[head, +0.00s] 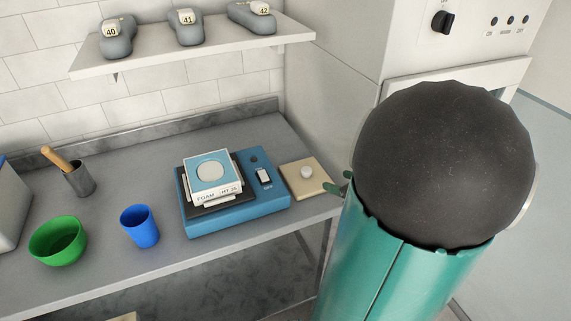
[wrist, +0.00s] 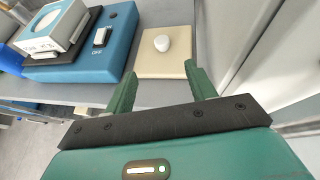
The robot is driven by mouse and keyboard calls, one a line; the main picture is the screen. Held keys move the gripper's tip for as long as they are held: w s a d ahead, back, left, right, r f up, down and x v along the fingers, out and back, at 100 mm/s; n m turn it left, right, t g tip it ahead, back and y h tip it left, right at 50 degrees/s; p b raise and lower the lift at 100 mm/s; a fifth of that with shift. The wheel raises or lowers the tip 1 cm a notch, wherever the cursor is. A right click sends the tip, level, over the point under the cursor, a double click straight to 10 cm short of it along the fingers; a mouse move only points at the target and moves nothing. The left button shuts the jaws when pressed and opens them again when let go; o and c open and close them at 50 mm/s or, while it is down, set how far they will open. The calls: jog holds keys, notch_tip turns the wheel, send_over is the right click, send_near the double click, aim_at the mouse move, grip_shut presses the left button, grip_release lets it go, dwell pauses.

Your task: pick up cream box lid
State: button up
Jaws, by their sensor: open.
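The cream box lid (head: 296,184) is a flat square with a round pale knob (head: 306,172) on top. It lies at the right end of the grey bench, just right of the blue scale. In the wrist view the lid (wrist: 152,66) lies ahead of my gripper (wrist: 163,82), with its knob (wrist: 162,43) beyond the fingertips. My gripper is open and empty, its two green fingers apart at the lid's near side. In the head view my arm hides most of the gripper; only green fingertips (head: 337,186) show beside the lid.
The blue scale (head: 234,212) carries a foam box (head: 215,174) close left of the lid. A blue cup (head: 140,227), a green bowl (head: 58,241) and a grey pot (head: 78,180) stand further left. A white machine (head: 335,75) rises behind the lid. A shelf (head: 190,50) hangs above.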

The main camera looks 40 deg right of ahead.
aim_at(308, 171)
jog(key=x, duration=1.3)
jog(key=shift+w+d+f, duration=0.1)
jog(key=shift+w+f, duration=0.1)
jog(key=shift+f, duration=0.1)
jog(key=c, duration=1.1)
